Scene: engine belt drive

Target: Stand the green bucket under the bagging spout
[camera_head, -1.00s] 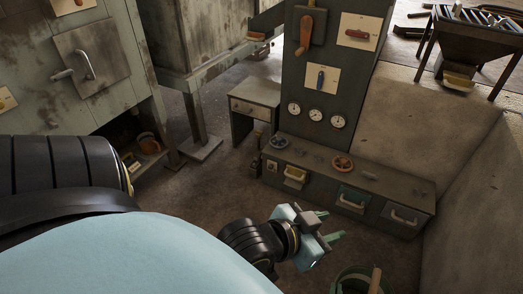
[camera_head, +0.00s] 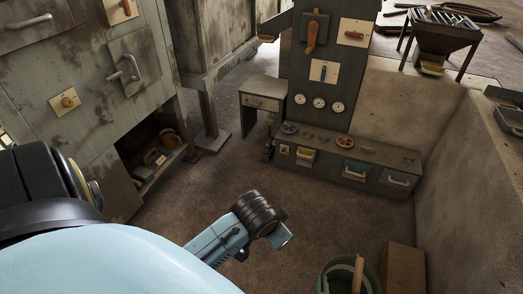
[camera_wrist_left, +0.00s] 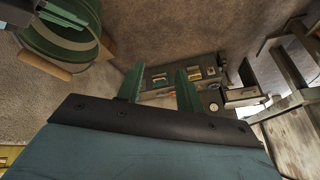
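I cannot surely identify the bagging spout; a hopper (camera_head: 443,38) with a yellow part beneath stands at upper right.
A brown box (camera_head: 404,268) stands just right of the bucket, near a concrete wall (camera_head: 470,190). A low drawer console (camera_head: 375,172) and panel tower stand behind. A grey cabinet (camera_head: 85,85) with an open lower bay is at left. The middle floor is clear.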

